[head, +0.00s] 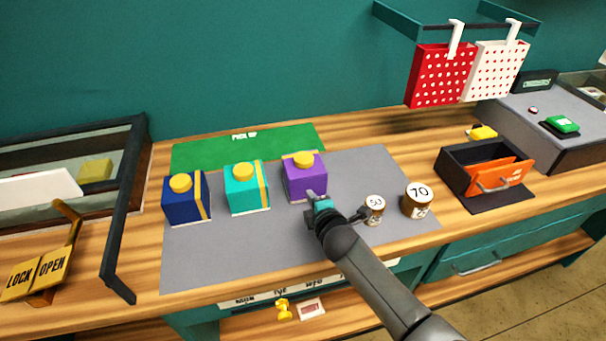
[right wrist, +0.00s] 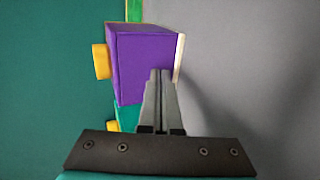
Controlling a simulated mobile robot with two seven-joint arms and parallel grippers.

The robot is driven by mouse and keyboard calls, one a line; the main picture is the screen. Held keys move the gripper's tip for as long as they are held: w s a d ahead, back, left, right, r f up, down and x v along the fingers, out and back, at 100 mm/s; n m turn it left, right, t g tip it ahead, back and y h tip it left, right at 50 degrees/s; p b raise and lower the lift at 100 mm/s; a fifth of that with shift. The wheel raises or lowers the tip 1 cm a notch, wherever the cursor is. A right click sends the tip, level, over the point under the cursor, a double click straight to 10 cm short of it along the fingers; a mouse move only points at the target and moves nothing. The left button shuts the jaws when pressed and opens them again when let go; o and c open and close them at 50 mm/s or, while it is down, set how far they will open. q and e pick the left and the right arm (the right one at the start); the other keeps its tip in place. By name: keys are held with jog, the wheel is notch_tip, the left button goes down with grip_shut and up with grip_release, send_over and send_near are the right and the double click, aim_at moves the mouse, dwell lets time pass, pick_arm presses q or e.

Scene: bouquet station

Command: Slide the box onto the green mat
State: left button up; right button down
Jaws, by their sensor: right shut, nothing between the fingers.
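Three boxes with yellow knobs on top stand in a row on the grey mat (head: 230,260): a dark blue box (head: 184,206), a teal box (head: 240,195) and a purple box (head: 308,184). The green mat (head: 220,148), lettered PICK UP, lies behind them. My right gripper (head: 316,203) is shut and empty at the near side of the purple box. In the right wrist view the shut fingers (right wrist: 161,80) overlap the lower part of the purple box (right wrist: 140,55); whether they touch cannot be told. My left gripper is not in view.
Two round weights, marked 50 (head: 375,204) and 70 (head: 418,199), stand right of my right gripper. A black tray with an orange front (head: 500,177) is farther right. A LOCK/OPEN lever (head: 40,275) and a dark frame (head: 125,200) stand at left.

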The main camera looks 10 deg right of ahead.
jog(key=shift+w+b, duration=0.45)
jog(key=shift+w, duration=1.05)
jog(key=shift+w+a+b, duration=0.15)
jog(key=shift+w+b, duration=0.85)
jog(key=shift+w, duration=1)
jog(key=shift+w+b, duration=1.35)
jog(key=shift+w, duration=0.65)
